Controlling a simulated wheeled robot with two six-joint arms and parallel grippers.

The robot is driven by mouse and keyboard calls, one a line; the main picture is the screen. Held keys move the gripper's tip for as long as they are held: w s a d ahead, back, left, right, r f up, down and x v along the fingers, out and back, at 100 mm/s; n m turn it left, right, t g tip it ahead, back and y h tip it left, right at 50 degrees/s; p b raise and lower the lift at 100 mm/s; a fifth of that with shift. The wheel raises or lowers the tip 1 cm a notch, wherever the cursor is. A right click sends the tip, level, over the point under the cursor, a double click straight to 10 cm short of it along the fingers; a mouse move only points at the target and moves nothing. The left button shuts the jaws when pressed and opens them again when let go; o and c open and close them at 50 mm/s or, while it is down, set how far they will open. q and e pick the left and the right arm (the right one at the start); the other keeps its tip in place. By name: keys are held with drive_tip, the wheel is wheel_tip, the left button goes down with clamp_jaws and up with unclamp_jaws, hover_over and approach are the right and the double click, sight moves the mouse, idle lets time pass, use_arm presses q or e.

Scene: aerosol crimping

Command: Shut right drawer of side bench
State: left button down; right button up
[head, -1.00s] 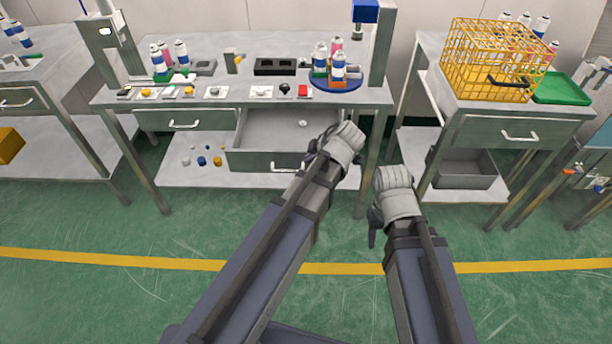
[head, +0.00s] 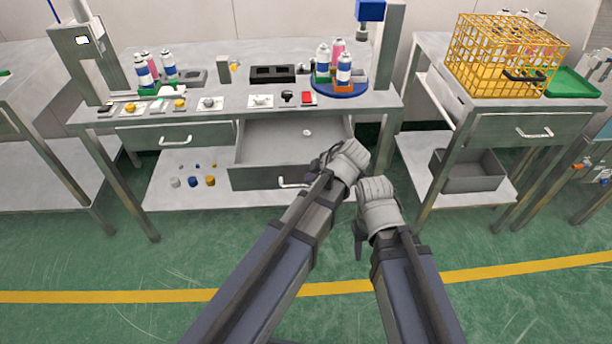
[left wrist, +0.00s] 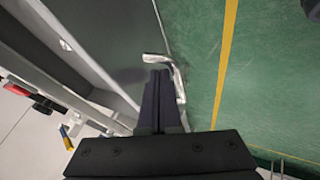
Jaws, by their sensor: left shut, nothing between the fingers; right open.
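The right drawer (head: 268,179) of the bench in front of me is pulled out, with its grey inside showing. A small white piece (head: 307,132) lies inside. Its bar handle (head: 290,183) is partly hidden by my left arm. My left gripper (left wrist: 160,73) is shut and empty, with its fingertips at the drawer handle (left wrist: 178,80); I cannot tell whether they touch it. In the head view its fingers are mostly hidden behind the wrist. My right gripper (head: 360,240) is open and hangs in front of the bench, apart from the drawer.
The left drawer (head: 170,138) is closed. The benchtop (head: 215,55) carries cans, small parts and a blue turntable (head: 340,88). Loose caps lie on the lower shelf (head: 160,195). A right-hand bench holds a yellow wire crate (head: 505,60). The green floor (head: 100,260) in front is clear.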

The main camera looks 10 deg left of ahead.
use_arm(q)
drive_tip(key=shift+f, duration=0.1)
drive_tip(key=shift+w, duration=0.1)
idle(0.3)
hover_over(305, 141)
drive_tip(key=shift+s+d, duration=0.15)
drive_tip(key=shift+s, duration=0.2)
drive_tip(key=shift+w, duration=0.25)
